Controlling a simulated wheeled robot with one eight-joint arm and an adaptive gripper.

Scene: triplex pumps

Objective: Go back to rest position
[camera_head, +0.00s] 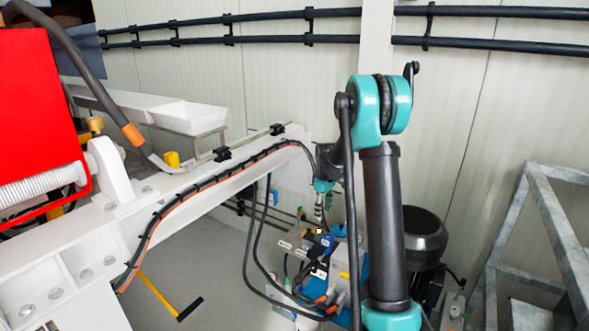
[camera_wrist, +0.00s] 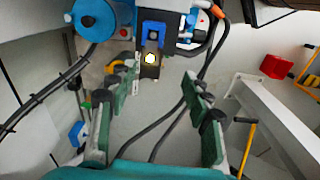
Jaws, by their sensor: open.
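My gripper (camera_wrist: 157,77) shows in the wrist view with its two green-padded fingers spread wide apart. Nothing is held between them. Beyond the fingertips is a blue and black fitting (camera_wrist: 152,50) with a bright yellowish-white round spot, apart from the pads as far as I can tell. In the head view my teal and black arm stands right of centre, bent over at the top.
A white beam (camera_head: 185,205) with black cables crosses the left and middle. A red panel (camera_head: 38,105) stands at far left. A grey metal frame (camera_head: 545,215) is at right, close to my arm. A dark motor (camera_head: 424,238) sits behind the arm. Black pipes (camera_head: 270,40) run along the wall.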

